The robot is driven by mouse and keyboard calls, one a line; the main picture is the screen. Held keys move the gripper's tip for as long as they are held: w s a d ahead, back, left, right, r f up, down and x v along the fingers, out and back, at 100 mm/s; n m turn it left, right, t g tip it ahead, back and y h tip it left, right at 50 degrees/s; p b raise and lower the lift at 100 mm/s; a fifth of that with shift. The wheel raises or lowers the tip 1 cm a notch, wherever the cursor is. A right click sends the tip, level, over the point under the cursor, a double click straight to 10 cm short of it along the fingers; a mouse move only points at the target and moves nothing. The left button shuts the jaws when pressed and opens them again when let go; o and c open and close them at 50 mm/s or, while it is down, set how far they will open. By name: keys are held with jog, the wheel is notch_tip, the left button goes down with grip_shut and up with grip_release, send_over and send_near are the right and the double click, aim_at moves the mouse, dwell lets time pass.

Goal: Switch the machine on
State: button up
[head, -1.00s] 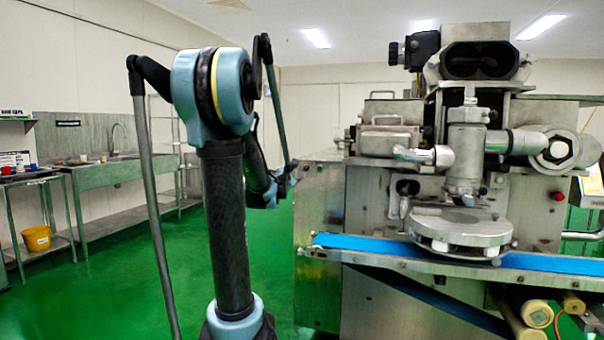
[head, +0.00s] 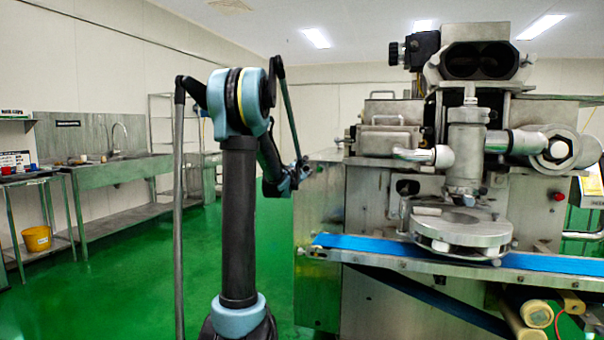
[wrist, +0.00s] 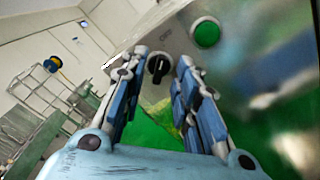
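The machine (head: 450,190) is a large steel unit on the right of the head view. In the wrist view, a black rotary switch knob (wrist: 158,66) sits on its metal panel (wrist: 175,38). A round green button or lamp (wrist: 206,32) is on the same panel, up and to the right. My gripper (wrist: 160,63) is open, with the knob seen between its two fingertips. I cannot tell whether either finger touches the knob. In the head view, my gripper (head: 296,178) is at the left side of the machine, and the knob is hidden there.
A blue conveyor belt (head: 360,244) runs across the machine's front. A steel sink bench (head: 105,172), a shelf rack (head: 165,130) and a yellow bucket (head: 37,238) stand along the left wall. The green floor (head: 120,280) between is clear.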

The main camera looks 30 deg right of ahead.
jog(key=shift+w+d, duration=0.25)
jog(key=shift+d, duration=0.05)
grip_shut()
jog(key=shift+a, duration=0.25)
jog(key=shift+d, duration=0.15)
